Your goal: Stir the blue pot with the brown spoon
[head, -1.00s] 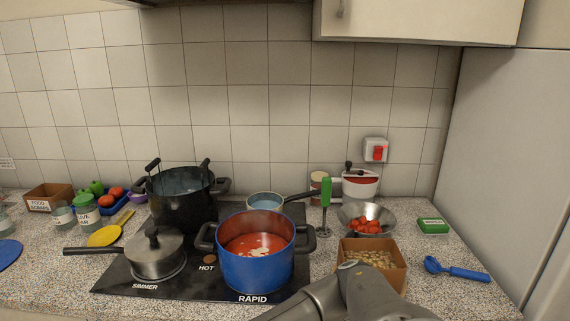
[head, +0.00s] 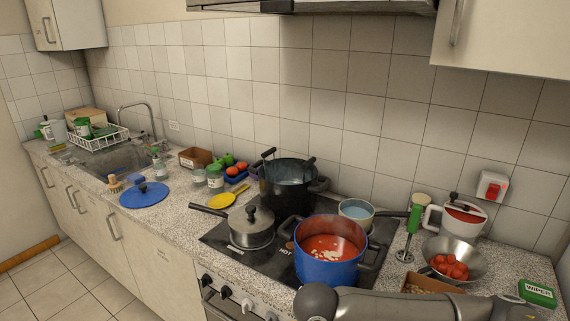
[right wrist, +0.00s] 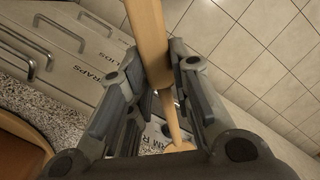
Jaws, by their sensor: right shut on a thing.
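The blue pot (head: 328,270) stands on the front right of the black hob in the head view, holding red contents with pale pieces on top. My right gripper (right wrist: 162,78) shows in the right wrist view, shut on a light-brown wooden shaft, the brown spoon (right wrist: 148,35). The spoon runs between the fingers, with a thin part and a wider end below them. My right arm crosses the bottom of the head view in front of the pot; the right gripper is hidden there. My left gripper is in neither view.
A grey lidded pan (head: 250,232) sits left of the blue pot and a black pot (head: 290,190) behind it. A pale-blue-filled pan (head: 356,212), green hand blender (head: 414,218) and metal bowl of tomatoes (head: 449,262) stand to the right.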

